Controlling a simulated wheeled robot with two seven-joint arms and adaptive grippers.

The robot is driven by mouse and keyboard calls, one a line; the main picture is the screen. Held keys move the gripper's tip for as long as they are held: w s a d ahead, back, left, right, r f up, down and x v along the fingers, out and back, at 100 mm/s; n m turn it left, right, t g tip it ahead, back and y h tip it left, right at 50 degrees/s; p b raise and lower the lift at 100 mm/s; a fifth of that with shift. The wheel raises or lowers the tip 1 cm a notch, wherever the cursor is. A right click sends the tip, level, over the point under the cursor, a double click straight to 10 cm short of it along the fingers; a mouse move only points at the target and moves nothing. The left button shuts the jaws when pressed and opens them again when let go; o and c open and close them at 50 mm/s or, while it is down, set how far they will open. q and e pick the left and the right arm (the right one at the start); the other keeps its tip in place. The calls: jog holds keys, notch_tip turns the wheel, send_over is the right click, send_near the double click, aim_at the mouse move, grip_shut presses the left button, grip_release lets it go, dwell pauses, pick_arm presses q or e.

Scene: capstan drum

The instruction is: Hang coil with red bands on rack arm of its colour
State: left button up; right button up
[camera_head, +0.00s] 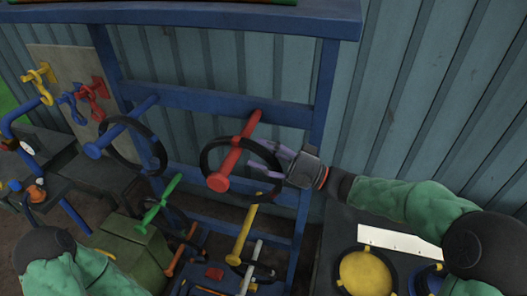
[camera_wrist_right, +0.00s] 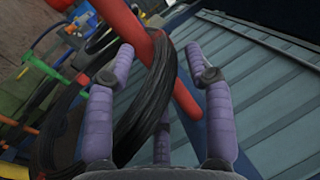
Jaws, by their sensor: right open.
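The red rack arm (camera_head: 232,162) sticks out from the blue rack in the middle of the head view. A black coil (camera_head: 204,155) hangs around it, with a red band (camera_head: 240,140) on top of the arm. My right gripper (camera_head: 262,158) is open beside the coil's right side. My left gripper is outside the head view; only my left arm shows.
A blue arm (camera_head: 122,130) to the left holds another black coil (camera_head: 155,150). Green (camera_head: 160,200), orange (camera_head: 182,250), yellow (camera_head: 243,232) and white (camera_head: 251,268) arms stick out lower. A yellow round object (camera_head: 366,274) lies at the lower right.

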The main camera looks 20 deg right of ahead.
jog(key=v, duration=1.2)
jog(key=shift+r, duration=0.15)
